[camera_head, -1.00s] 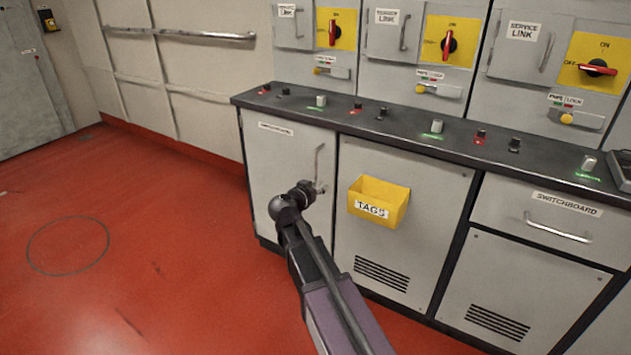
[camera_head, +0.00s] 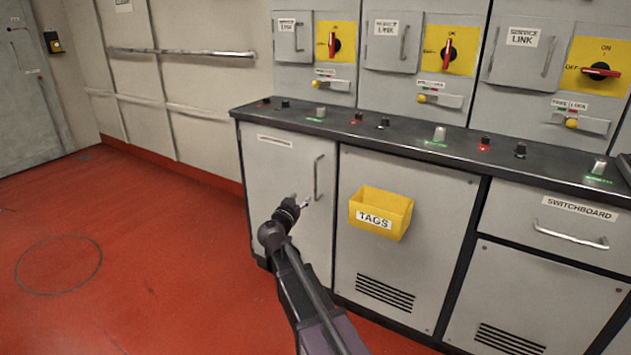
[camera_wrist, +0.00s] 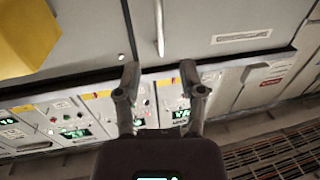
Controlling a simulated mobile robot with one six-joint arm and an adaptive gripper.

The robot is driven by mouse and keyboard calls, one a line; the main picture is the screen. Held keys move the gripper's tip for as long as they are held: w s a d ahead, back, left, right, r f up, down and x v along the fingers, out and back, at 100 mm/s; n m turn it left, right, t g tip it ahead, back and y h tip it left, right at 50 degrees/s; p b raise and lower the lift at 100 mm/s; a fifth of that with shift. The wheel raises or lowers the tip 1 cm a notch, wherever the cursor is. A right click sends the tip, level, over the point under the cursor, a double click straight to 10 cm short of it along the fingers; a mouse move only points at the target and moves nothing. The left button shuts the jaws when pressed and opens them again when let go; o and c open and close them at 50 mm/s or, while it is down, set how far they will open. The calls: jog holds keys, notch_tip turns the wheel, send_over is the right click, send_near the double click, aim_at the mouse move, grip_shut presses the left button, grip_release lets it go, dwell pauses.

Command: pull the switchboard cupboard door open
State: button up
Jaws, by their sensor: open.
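The cupboard door (camera_head: 283,180) is a pale grey panel under the left end of the dark counter, and it looks shut. It has a small label at its top and a vertical bar handle (camera_head: 318,178) near its right edge. My gripper (camera_head: 302,202) is in front of the door, just left of the handle's lower end in the head view. In the wrist view, my gripper (camera_wrist: 160,77) has its two fingers spread with nothing between them. The handle (camera_wrist: 160,28) shows beyond the fingertips, roughly in line with the gap, apparently not touched.
A yellow TAGS box (camera_head: 381,212) sticks out from the panel right of the door. The dark counter (camera_head: 370,133) with knobs and lamps overhangs above. A switchboard drawer (camera_head: 560,222) is farther right. The red floor (camera_head: 130,240) at left is clear.

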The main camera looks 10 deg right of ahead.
aim_at(315, 180)
jog(key=shift+w, duration=0.1)
jog(key=x, duration=1.3)
jog(key=shift+w+d, duration=0.25)
grip_shut()
